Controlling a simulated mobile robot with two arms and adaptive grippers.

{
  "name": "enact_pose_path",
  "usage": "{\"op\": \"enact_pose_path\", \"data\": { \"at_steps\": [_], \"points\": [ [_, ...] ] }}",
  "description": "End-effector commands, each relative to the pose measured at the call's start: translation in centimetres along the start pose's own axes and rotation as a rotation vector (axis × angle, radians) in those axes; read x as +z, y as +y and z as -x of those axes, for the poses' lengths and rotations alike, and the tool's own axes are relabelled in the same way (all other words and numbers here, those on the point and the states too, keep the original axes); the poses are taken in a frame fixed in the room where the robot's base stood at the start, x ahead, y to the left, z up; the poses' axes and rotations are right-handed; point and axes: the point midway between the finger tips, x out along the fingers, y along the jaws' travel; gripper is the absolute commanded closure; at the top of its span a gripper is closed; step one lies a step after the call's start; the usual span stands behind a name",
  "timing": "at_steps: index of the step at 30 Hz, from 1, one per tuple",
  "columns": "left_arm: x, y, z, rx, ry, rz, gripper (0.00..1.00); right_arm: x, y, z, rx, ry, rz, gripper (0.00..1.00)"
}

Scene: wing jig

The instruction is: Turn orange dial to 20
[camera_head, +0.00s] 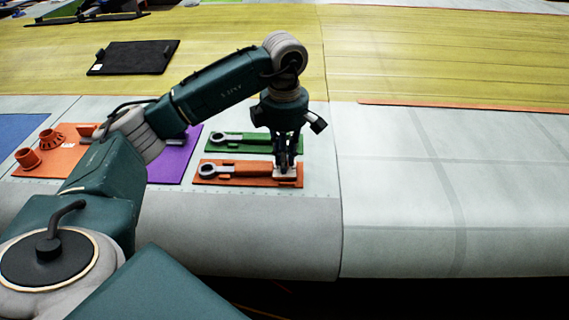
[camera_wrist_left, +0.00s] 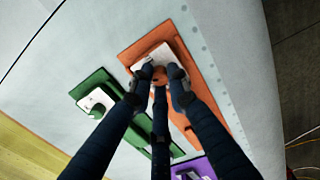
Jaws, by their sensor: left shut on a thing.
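The orange dial (camera_wrist_left: 159,77) sits on a white plate (camera_wrist_left: 150,57) at one end of an orange board. My left gripper (camera_wrist_left: 160,82) reaches down over it, with its fingers around the dial and shut on it. In the head view my left gripper (camera_head: 285,164) stands upright over the right end of the orange board (camera_head: 233,181). There the fingers hide the dial, and the white plate (camera_head: 287,173) shows beneath them. The dial's reading cannot be made out. My right gripper is not in view.
A green board (camera_head: 228,137) with a wrench-like tool lies just behind the orange one. A purple board (camera_head: 180,162) and another orange board with orange cups (camera_head: 54,138) lie to the left. The pale wing surface at the right (camera_head: 430,200) is clear.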

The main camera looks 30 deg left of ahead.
Motion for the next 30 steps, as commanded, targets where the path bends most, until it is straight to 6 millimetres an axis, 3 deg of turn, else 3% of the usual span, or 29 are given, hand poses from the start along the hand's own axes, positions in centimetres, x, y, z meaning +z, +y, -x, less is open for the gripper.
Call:
{"op": "enact_pose_path", "data": {
  "at_steps": [10,11,13,23,26,30],
  "points": [
    [0.1,0.0,0.1,0.000,-0.001,0.030,1.00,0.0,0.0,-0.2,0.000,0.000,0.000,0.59],
    [0.1,0.0,0.1,0.000,-0.001,0.030,0.78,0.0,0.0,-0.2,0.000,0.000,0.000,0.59],
    [0.1,0.0,0.1,0.000,-0.001,0.030,0.64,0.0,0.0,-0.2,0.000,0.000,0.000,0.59],
    [0.1,0.0,0.2,0.000,-0.001,0.029,0.64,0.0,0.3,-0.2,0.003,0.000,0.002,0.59],
    [0.1,0.0,1.1,0.002,-0.001,0.029,0.64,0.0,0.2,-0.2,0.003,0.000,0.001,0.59],
    [0.2,0.1,3.7,0.005,-0.004,0.028,0.64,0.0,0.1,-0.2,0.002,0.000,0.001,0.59]
  ]
}}
